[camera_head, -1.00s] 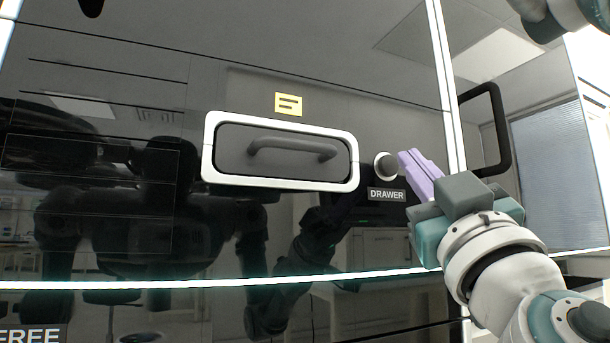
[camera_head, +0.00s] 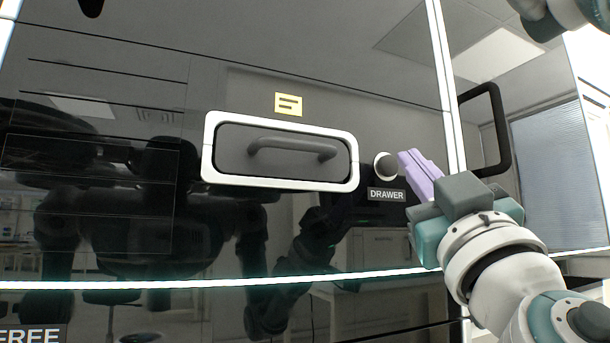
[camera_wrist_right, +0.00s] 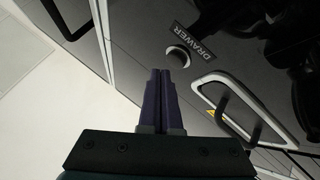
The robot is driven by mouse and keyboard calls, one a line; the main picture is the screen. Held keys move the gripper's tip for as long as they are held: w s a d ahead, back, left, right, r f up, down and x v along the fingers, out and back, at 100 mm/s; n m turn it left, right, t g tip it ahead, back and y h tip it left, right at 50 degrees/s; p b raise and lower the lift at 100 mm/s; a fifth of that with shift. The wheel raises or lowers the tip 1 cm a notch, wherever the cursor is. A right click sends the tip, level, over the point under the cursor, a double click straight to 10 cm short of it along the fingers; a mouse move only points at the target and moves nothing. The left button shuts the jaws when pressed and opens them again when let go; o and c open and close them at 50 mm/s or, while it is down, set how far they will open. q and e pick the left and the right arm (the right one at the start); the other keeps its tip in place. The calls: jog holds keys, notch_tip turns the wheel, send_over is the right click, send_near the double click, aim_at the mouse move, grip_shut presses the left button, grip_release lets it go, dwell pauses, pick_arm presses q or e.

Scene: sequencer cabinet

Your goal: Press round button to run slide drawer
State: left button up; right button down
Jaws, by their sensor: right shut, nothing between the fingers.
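The round button (camera_head: 385,165) is dark with a white ring, on the glossy black cabinet front above the DRAWER label (camera_head: 387,195). The drawer (camera_head: 232,150) is left of it, flush in a white frame, with a grey bar handle. My right gripper (camera_head: 411,158) is shut and empty. Its purple fingertips are just right of the button; whether they touch it I cannot tell. In the right wrist view the shut fingers (camera_wrist_right: 160,75) point toward the button (camera_wrist_right: 178,57), which shows just beyond the tips. My left gripper is not in view.
A black bar handle (camera_head: 498,130) stands at the right of the cabinet, near my right arm. A bright light strip (camera_head: 200,283) runs along below the drawer. A yellow sign (camera_head: 288,104) sits above the drawer. The cabinet front mirrors my body.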

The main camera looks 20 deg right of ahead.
jog(key=shift+w+f, duration=0.1)
dwell(0.3)
jog(key=shift+w+b, duration=0.35)
